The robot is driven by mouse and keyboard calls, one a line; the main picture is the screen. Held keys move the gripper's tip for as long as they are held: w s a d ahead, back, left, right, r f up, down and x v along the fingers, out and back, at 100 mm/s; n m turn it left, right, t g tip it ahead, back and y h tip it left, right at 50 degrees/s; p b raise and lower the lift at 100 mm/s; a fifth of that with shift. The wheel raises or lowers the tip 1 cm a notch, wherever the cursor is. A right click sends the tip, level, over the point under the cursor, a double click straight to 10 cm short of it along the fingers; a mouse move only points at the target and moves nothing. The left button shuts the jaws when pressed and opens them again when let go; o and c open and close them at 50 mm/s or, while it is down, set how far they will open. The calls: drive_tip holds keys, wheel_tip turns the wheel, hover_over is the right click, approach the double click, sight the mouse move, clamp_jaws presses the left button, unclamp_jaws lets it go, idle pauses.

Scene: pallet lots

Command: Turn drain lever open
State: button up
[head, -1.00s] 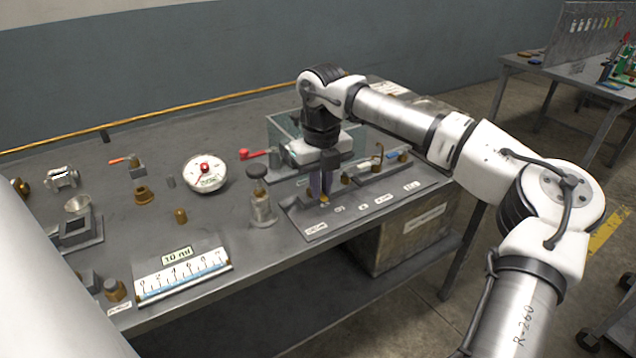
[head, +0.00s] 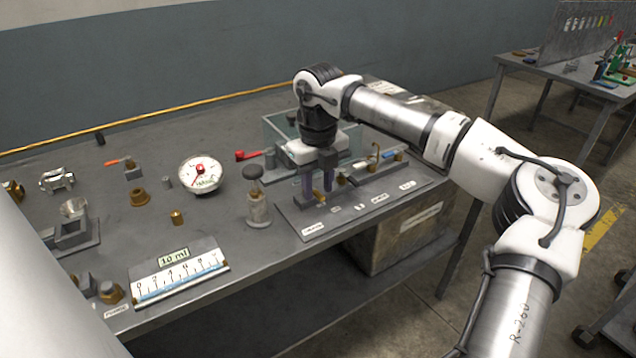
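My gripper (head: 318,188) points down over the labelled grey plate (head: 313,229) near the front of the bench. Its two dark purple fingers are apart. A small brass piece (head: 318,196) shows between and just below them; I cannot tell whether they touch it. A lever with a red knob (head: 243,156) sticks out left of the glass tank (head: 281,132). A small orange-handled valve (head: 115,162) stands farther left. The plate's labels are too small to read, so I cannot tell which part is the drain lever.
A dark-knobbed plunger (head: 256,205) stands just left of the plate. A white dial gauge (head: 199,174) and a 10 ml scale (head: 180,275) are farther left. Small parts, one with a blue piece (head: 388,154), sit right of my gripper. A box (head: 410,232) is under the bench.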

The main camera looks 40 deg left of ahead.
sight(318, 193)
wheel_tip(318, 193, up, 14)
drive_tip(key=shift+b, duration=0.3)
drive_tip(key=shift+f, duration=0.1)
idle(0.6)
